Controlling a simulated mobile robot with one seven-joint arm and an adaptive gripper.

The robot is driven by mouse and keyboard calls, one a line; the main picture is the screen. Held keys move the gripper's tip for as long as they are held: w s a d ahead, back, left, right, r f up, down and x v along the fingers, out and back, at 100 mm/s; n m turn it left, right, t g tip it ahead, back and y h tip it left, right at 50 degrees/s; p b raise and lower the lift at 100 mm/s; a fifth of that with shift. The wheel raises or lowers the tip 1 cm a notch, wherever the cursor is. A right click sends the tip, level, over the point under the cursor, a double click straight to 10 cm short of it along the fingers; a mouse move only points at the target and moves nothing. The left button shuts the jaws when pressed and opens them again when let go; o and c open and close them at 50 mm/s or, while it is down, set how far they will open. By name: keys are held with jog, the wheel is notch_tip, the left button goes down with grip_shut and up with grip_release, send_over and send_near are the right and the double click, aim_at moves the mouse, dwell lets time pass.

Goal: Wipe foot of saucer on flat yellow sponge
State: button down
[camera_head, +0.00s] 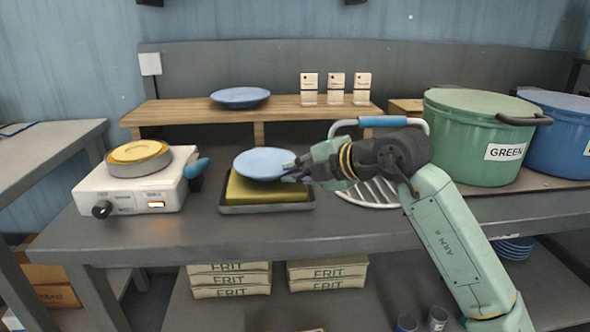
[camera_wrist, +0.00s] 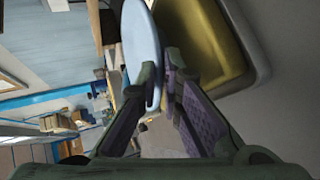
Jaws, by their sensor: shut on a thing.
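A light blue saucer (camera_head: 262,163) is held by its right edge in my gripper (camera_head: 290,172). The saucer lies nearly level over the flat yellow sponge (camera_head: 265,192), which sits in a dark grey tray (camera_head: 267,209) on the bench. Whether the saucer's foot touches the sponge cannot be told. The wrist view shows the saucer (camera_wrist: 141,45) between the fingers of my gripper (camera_wrist: 160,85), with the sponge (camera_wrist: 205,45) beside it. The saucer's underside is hidden in the head view.
A white burner (camera_head: 135,188) with a yellow-topped disc stands left. Another blue plate (camera_head: 240,97) rests on the wooden shelf (camera_head: 180,111) behind. A wire rack (camera_head: 372,193) is right of the tray, partly behind my arm. Green (camera_head: 480,140) and blue (camera_head: 560,135) pots stand at the right.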

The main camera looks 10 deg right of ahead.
aim_at(281, 172)
jog(key=shift+f+b, duration=0.7)
dwell(1.6)
jog(key=shift+d, duration=0.1)
jog(key=shift+d, duration=1.3)
jog(key=shift+a+r+b, duration=0.1)
jog(key=shift+a+b, duration=0.7)
jog(key=shift+a, duration=2)
jog(key=shift+d+r, duration=0.1)
jog(key=shift+d, duration=2.7)
jog(key=shift+a+b, duration=0.6)
jog(key=shift+a, duration=2.15)
jog(key=shift+d, duration=1.35)
jog(key=shift+d, duration=0.15)
